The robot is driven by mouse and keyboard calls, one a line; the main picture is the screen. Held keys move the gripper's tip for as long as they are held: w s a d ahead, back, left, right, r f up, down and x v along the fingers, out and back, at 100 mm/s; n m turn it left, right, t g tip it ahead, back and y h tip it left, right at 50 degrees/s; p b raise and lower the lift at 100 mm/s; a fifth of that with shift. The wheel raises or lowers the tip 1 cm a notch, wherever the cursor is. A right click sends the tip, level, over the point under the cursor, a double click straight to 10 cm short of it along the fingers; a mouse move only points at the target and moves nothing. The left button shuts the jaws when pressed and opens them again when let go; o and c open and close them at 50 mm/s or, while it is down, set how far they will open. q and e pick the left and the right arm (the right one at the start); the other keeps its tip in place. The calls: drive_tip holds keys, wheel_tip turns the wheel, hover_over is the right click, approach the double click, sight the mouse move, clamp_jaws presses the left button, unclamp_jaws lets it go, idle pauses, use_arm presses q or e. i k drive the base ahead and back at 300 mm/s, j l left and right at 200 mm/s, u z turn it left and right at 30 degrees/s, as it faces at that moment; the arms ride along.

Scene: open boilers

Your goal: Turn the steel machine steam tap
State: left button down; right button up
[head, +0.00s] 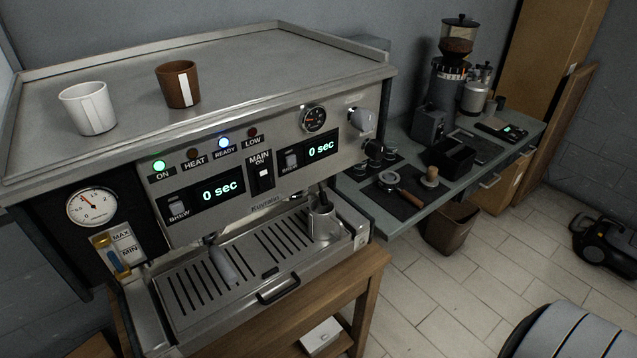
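The steel espresso machine (225,138) fills the left and middle of the head view. How far the tap is turned cannot be told. Neither of my grippers is in view, and nothing touches the tap.
A white cup (88,109) and a brown cup (178,85) stand on the machine's top. A steel jug (323,222) stands on the drip tray (190,300). A side counter (400,222) with a grinder (448,75) is at right.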

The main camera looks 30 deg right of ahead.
sight(376, 150)
drive_tip(key=z, duration=1.4)
drive_tip(key=l+z, duration=0.2)
